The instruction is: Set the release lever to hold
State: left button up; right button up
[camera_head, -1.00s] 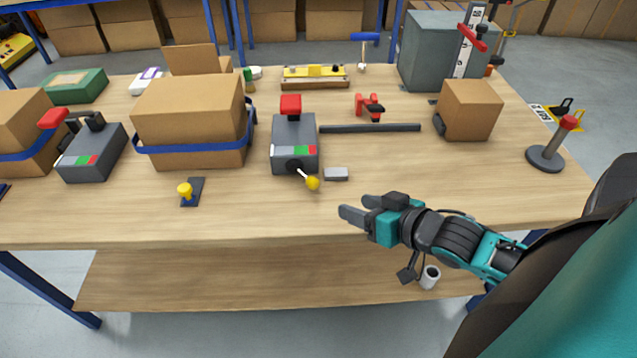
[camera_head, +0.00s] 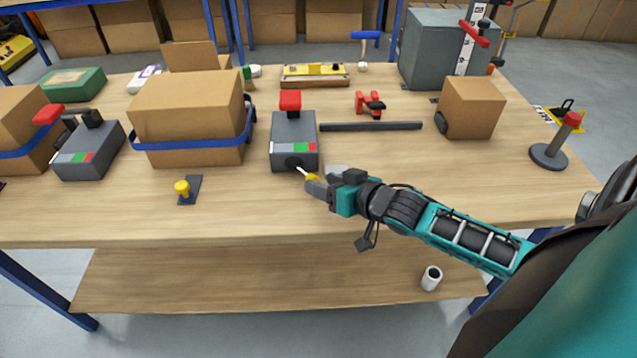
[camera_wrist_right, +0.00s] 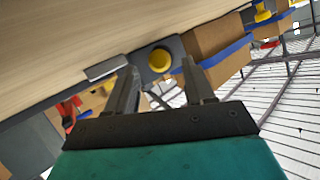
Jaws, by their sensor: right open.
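The release lever (camera_head: 301,171) is a short pale rod with a yellow knob on the front of the dark grey box (camera_head: 294,132) in the middle of the bench. It points down and to the right. The box has a red top and a white, red and green strip. My right gripper (camera_head: 316,188) is at the lever's end, open. In the right wrist view the yellow knob (camera_wrist_right: 159,58) appears between the two spread fingers (camera_wrist_right: 160,66). I cannot tell whether either finger touches it. My fingers partly cover the knob in the head view. My left gripper is not in view.
A strapped cardboard box (camera_head: 190,120) stands left of the lever box. A yellow knob on a dark plate (camera_head: 189,189) lies in front of it. A small grey block (camera_wrist_right: 107,69) sits close to my right gripper. A dark bar (camera_head: 371,127) lies behind.

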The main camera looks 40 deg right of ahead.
aim_at(305, 174)
jog(key=shift+x, duration=1.3)
jog(key=shift+c, duration=0.5)
grip_shut()
